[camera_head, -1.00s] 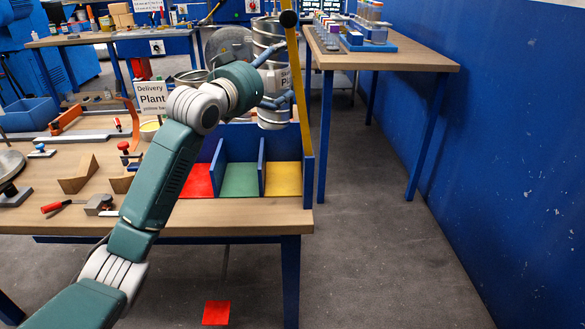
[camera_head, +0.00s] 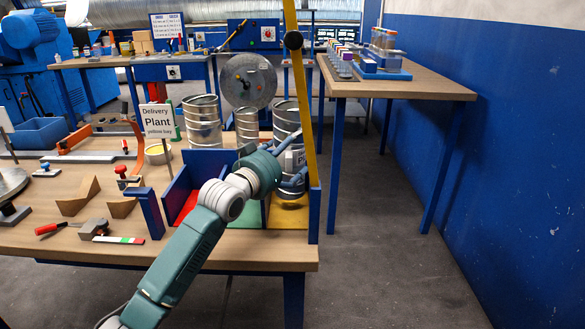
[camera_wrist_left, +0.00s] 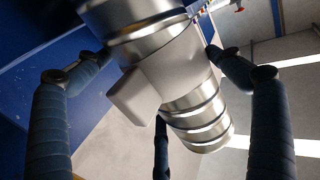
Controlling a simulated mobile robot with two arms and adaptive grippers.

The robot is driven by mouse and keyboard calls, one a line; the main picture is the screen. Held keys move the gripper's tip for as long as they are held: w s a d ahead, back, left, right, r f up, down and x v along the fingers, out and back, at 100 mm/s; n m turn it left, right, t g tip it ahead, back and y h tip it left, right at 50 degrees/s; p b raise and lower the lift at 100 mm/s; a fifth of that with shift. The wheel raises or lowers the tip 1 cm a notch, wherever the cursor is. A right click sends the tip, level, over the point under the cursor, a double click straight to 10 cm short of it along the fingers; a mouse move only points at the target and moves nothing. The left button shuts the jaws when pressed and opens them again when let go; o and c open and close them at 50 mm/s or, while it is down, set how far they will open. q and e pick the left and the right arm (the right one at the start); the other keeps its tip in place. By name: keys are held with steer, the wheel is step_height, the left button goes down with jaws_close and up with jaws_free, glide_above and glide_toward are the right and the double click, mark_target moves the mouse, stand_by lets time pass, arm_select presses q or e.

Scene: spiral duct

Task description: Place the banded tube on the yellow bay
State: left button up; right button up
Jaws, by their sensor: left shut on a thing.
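The banded tube (camera_head: 287,118) is a ribbed silver cylinder with a pale grey block around its middle. It stands roughly upright, its lower end over the yellow bay (camera_head: 289,220); I cannot tell whether it touches the bay floor. My left gripper (camera_head: 290,162) is shut on the tube around its middle. In the left wrist view, the tube (camera_wrist_left: 190,105) runs slantwise between the fingers of my left gripper (camera_wrist_left: 155,78). My left arm partly hides the red and green bays. My right gripper is not in view.
A yellow post (camera_head: 297,95) rises close beside the held tube. More ribbed metal cylinders (camera_head: 202,122) stand behind the bays. A delivery sign (camera_head: 157,120) reads yellow bay. Tools lie on the table's left side.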

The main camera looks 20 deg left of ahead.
arm_select(q)
steer(key=shift+f+b, duration=0.35)
steer(key=shift+f, duration=1.7)
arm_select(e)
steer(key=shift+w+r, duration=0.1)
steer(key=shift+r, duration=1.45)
arm_select(q)
steer(key=shift+f, duration=0.15)
steer(key=o, duration=1.2)
steer(key=shift+f, duration=0.1)
steer(key=p+v, duration=0.1)
steer(key=v, duration=1.1)
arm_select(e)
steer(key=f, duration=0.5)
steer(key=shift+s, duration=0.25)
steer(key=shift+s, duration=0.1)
